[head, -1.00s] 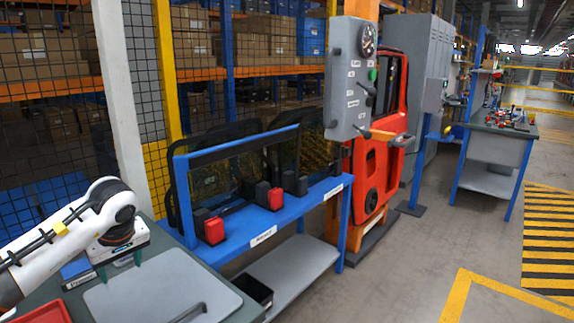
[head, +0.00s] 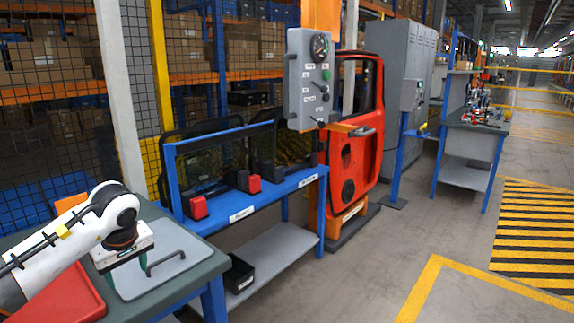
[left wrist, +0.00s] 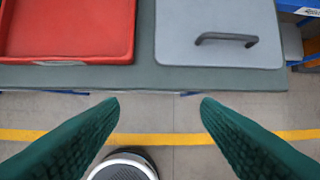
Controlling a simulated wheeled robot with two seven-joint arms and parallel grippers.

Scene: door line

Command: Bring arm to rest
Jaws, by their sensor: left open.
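My left arm comes in from the left in the head view. Its gripper (head: 126,270) points down over the near bench, beside a grey flat panel with a dark handle (head: 180,272). In the left wrist view the two green fingers of the gripper (left wrist: 159,103) are spread wide with nothing between them. Below them are the bench's front edge and the floor. The grey panel (left wrist: 180,40) also shows there, beyond the fingertips to the right. My right gripper is in neither view.
A red tray (head: 75,298) lies on the bench left of the panel; it also shows in the left wrist view (left wrist: 100,50). A blue rack (head: 240,212) holds dark window panes. A red door (head: 352,150) stands behind a grey control box (head: 309,75).

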